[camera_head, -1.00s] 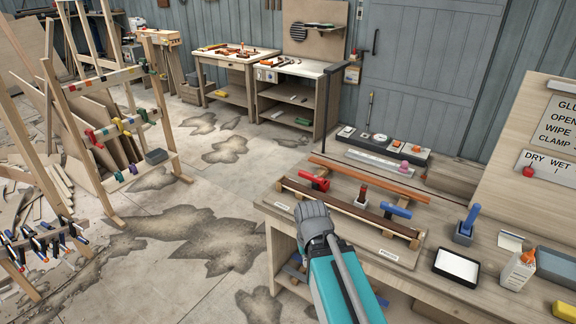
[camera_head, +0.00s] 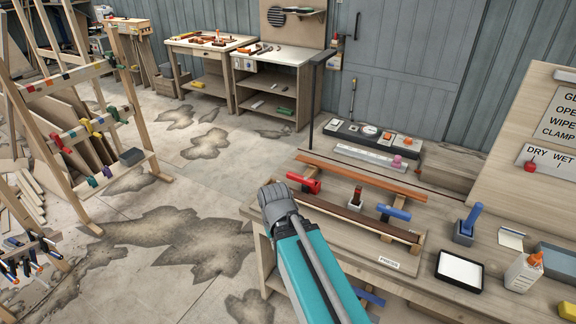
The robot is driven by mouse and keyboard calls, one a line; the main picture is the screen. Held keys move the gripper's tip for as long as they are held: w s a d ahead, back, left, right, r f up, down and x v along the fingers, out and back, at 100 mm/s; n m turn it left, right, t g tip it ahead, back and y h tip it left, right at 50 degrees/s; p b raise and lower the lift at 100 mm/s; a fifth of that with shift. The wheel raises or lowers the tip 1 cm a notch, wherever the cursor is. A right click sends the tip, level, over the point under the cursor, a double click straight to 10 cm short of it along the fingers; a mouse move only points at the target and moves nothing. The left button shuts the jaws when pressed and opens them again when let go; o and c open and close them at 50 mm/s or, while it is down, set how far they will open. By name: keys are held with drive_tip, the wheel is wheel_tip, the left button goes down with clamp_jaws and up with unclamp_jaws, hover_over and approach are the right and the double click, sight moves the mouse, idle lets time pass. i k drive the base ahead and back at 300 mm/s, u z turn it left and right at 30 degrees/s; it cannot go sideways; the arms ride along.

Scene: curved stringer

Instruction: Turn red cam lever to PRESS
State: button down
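The red cam lever (camera_head: 308,184) sits at the left end of the long wooden fixture on the right-hand workbench. Its handle lies roughly level; its exact angle is too small to tell. A blue lever (camera_head: 394,212) sits toward the fixture's right end. A white label reading PRESS (camera_head: 388,262) lies on the front board, at right. My teal arm with its grey ribbed joint reaches up from the bottom, and that joint appears close to the red lever's left in the picture. No gripper fingers show.
A dark brown strip (camera_head: 340,211) runs along the fixture. A black upright post (camera_head: 315,95) rises at the bench's back left. A blue-handled tool (camera_head: 471,219), a white-filled tray (camera_head: 459,269) and a glue bottle (camera_head: 524,271) stand at right. Cracked floor is open at left.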

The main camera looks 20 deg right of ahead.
sight(293, 176)
drive_tip(key=z, duration=0.3)
drive_tip(key=i, duration=0.85)
drive_tip(key=z, duration=0.7)
